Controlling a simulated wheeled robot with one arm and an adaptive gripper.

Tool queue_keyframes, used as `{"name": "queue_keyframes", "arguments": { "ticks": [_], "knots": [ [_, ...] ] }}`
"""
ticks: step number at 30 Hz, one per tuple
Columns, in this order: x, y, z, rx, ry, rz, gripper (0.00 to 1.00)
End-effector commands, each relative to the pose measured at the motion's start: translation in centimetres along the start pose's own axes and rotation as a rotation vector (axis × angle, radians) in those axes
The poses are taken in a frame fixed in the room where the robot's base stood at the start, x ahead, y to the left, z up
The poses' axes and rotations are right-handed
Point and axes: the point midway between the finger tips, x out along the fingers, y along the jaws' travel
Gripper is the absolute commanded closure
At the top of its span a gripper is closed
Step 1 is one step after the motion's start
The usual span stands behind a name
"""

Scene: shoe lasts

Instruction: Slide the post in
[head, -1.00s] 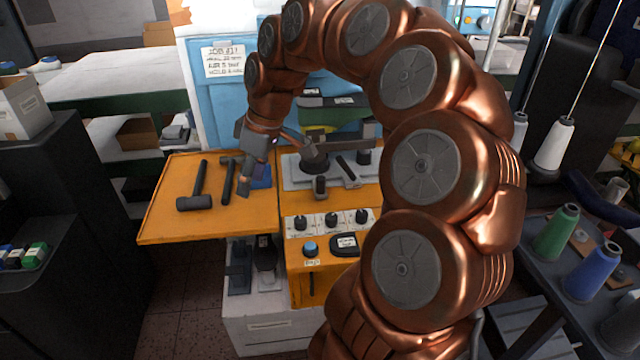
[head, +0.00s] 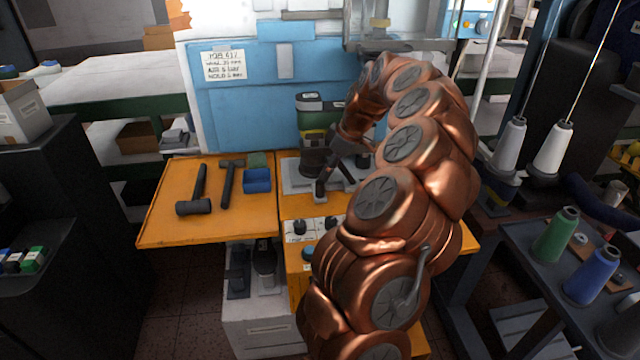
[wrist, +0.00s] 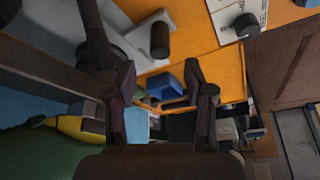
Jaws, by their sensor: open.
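My gripper (head: 323,186) is low over the grey plate (head: 291,178) on the orange bench, at its front side. In the wrist view the gripper's two dark fingers (wrist: 160,74) are apart, with nothing held between them. A short dark cylinder (wrist: 160,40) stands on the grey surface beyond the fingertips, apart from them; I cannot tell for sure whether it is the post. A round dark base (head: 312,160) sits on the plate, just left of my gripper in the head view. My gripper and arm hide the right part of the plate.
Two black hammers (head: 200,192) (head: 229,183) and a blue bin (head: 257,181) lie on the orange left shelf. A control panel with black knobs (head: 299,226) is in front of the plate. A blue machine panel (head: 245,100) stands behind. Thread cones (head: 555,235) are at the right.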

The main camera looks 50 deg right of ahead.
Motion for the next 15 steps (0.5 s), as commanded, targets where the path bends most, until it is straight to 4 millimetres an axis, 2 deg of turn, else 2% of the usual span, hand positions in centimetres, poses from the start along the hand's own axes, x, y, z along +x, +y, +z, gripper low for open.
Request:
{"name": "queue_keyframes", "arguments": {
  "ticks": [9, 15],
  "knots": [
    [5.2, -0.1, 0.0, 0.002, -0.002, -0.005, 0.47],
    [7.0, -0.1, 0.0, 0.002, 0.0, -0.002, 0.47]
  ]
}}
